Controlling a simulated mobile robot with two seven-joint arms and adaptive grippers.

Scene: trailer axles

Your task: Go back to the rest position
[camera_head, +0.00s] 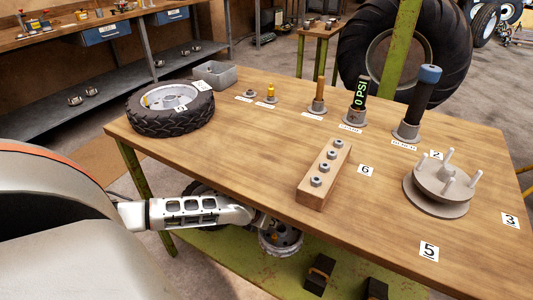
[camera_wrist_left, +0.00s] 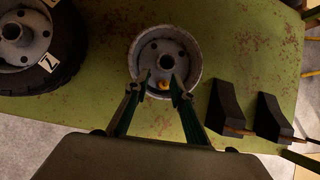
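My left arm reaches in from the left in the head view, low beside the table's front edge, and its gripper end is partly hidden by the tabletop. I cannot tell whether the fingers touch the rim. The rim also shows in the head view (camera_head: 281,243), on the green lower shelf (camera_head: 232,262). My right gripper is not in view.
The wooden table (camera_head: 240,125) holds a tire (camera_head: 172,122), a grey bin (camera_head: 217,74), a wooden block with nuts (camera_head: 324,173) and a studded hub (camera_head: 438,192). On the shelf are a tired wheel (camera_wrist_left: 35,45) and two dark wedge blocks (camera_wrist_left: 228,108). A large tire stands behind.

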